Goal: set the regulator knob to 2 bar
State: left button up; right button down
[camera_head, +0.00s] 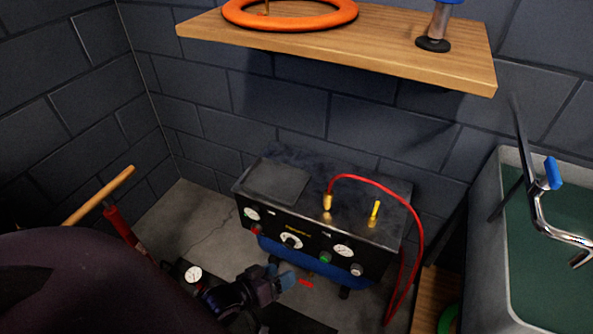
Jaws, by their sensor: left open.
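The compressor (275,185) stands on the floor against the back wall, its dark front panel facing me. A round knob with a white ring (291,241), seemingly the regulator knob, sits mid-panel; its setting is too small to read. A white gauge (252,214) is left of it and another gauge (343,250) is right of it; their readings are not legible. My left gripper (288,281), dark with blue fingertips, is open and empty. It appears below the knob in the picture, apart from the panel. My right gripper is not in view.
A red hose (417,220) arches from a brass fitting on the compressor's top to its right side. A wooden shelf (390,45) hangs above. A sink (510,260) stands at right. A wooden handle (98,196) and a small gauge (193,274) are at left.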

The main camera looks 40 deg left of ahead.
pick_arm(q)
jog(key=a+f+n+b, duration=0.2)
jog(key=a+f+b, duration=0.1)
jog(key=f, duration=0.3)
jog(key=a+f+n+b, duration=0.2)
jog(key=a+f+n, duration=0.1)
jog(key=f, duration=0.4)
jog(key=n+t+b, duration=0.2)
jog(key=n+b, duration=0.1)
jog(key=b, duration=0.2)
send_near(289, 244)
jog(key=b+x, duration=0.2)
jog(key=x, duration=0.6)
jog(key=shift+w+f+y, duration=0.2)
jog(key=shift+f+y, duration=0.1)
jog(key=shift+f, duration=0.1)
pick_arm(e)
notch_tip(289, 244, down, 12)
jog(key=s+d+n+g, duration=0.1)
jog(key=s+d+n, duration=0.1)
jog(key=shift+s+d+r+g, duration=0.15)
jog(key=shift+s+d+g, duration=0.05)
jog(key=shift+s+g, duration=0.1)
pick_arm(q)
jog(key=shift+t, duration=0.3)
jog(key=c, duration=0.9)
jog(key=shift+r, duration=0.1)
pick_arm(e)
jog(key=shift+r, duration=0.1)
